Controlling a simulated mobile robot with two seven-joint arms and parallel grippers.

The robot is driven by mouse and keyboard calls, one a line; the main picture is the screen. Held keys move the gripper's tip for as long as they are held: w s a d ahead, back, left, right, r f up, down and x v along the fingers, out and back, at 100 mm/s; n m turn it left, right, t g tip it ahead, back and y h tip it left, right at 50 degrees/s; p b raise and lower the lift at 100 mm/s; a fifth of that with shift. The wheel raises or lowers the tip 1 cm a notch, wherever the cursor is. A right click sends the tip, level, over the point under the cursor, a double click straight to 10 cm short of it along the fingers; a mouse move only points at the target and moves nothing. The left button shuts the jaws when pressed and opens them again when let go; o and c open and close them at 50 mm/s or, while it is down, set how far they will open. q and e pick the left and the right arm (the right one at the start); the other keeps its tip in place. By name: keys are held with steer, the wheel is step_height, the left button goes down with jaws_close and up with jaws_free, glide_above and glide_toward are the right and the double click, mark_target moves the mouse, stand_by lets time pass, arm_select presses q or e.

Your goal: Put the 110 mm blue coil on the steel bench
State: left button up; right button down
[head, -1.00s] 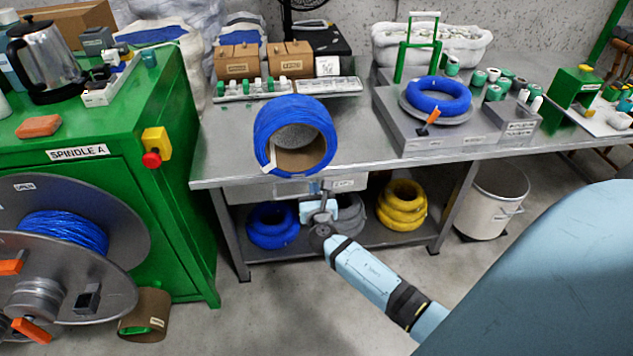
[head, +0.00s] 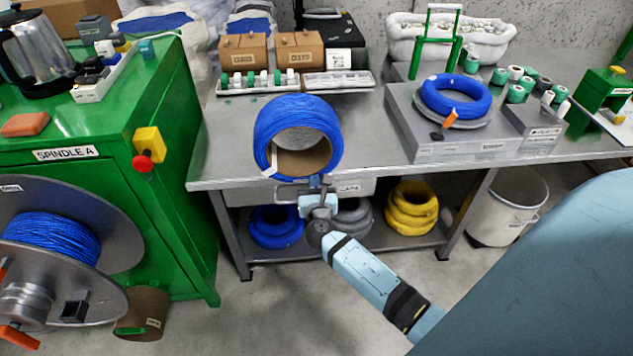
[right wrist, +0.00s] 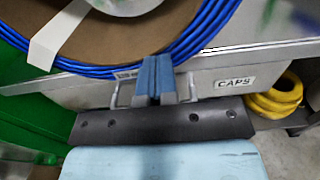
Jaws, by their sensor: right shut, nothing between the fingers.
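A large blue coil (head: 262,139) with a brown cardboard core and a white tag is at the front edge of the steel bench (head: 225,160), its round opening facing me. In the right wrist view the coil (right wrist: 195,42) fills the top, close behind my fingers. My right gripper (head: 322,188) is shut and empty, just below and in front of the coil; its fingertips (right wrist: 155,75) show against the drawer front. A second blue coil (head: 432,98) lies flat on a grey platform at the right of the bench. Which coil measures 110 mm cannot be read. My left gripper is not in view.
A drawer (right wrist: 205,85) labelled CAPS sits under the bench top. Below, the shelf holds blue (head: 275,238) and yellow coils (head: 410,215). The green Spindle A cabinet (head: 175,220) stands left. Boxes (head: 242,52) and trays occupy the bench's back; its middle front right of the coil is clear.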

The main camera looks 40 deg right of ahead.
mark_target(312, 165)
stand_by(0.3)
steer(key=x, duration=0.7)
steer(key=shift+w+d, duration=0.1)
steer(key=shift+w, duration=0.2)
steer(key=shift+s, duration=0.1)
